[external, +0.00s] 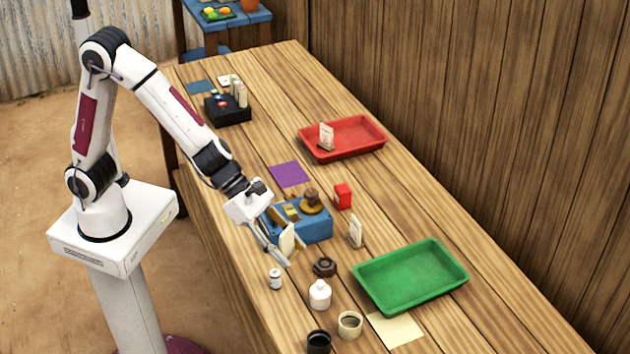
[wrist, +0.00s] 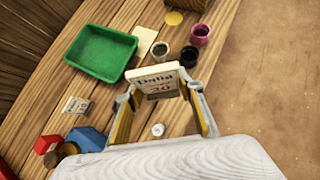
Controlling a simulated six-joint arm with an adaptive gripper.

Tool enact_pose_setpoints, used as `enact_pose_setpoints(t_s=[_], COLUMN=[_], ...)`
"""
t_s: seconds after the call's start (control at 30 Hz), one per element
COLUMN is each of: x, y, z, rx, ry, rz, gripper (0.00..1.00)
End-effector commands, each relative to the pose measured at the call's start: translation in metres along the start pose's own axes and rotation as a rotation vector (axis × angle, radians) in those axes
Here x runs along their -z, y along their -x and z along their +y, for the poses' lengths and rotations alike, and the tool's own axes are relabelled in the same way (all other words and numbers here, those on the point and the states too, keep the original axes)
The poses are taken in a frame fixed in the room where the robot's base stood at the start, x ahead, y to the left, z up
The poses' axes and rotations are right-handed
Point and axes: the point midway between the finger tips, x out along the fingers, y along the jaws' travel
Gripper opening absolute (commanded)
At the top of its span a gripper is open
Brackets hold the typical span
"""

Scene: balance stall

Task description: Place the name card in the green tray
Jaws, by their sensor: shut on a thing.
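My gripper (external: 278,244) is shut on a cream name card (external: 287,240) and holds it over the near left part of the table, beside the blue box. In the wrist view the card (wrist: 155,75) sits upright between the fingers of my gripper (wrist: 160,90), with lettering that seems to read "Dalia" and "20". The green tray (external: 411,276) lies to the right, empty, apart from my gripper. It also shows in the wrist view (wrist: 101,53), at the upper left.
A blue box (external: 314,232) with items, a second standing card (external: 355,231), a dark knobbed item (external: 324,267), and a white bottle (external: 320,295) stand between my gripper and the green tray. A red tray (external: 360,140) holding a card lies farther back.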

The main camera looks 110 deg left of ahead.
Motion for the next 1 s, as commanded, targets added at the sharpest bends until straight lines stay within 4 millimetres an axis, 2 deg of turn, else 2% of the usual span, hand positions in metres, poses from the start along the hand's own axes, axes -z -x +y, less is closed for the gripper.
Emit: enact_pose_setpoints(t_s=[0.03, 0.17, 0.37, 0.67, 1.0], x=[0.000, -0.002, -0.013, -0.037, -0.058], y=[0.001, -0.002, -0.015, -0.051, -0.095], z=[-0.007, -0.016, -0.014, 0.015, 0.065], rx=[0.016, 0.042, 0.060, 0.051, 0.012], ry=[-0.011, -0.029, -0.033, -0.010, 0.029], rz=[-0.001, -0.003, -0.005, -0.004, 0.000], gripper=[0.15, 0.15, 0.15, 0.15, 0.15])
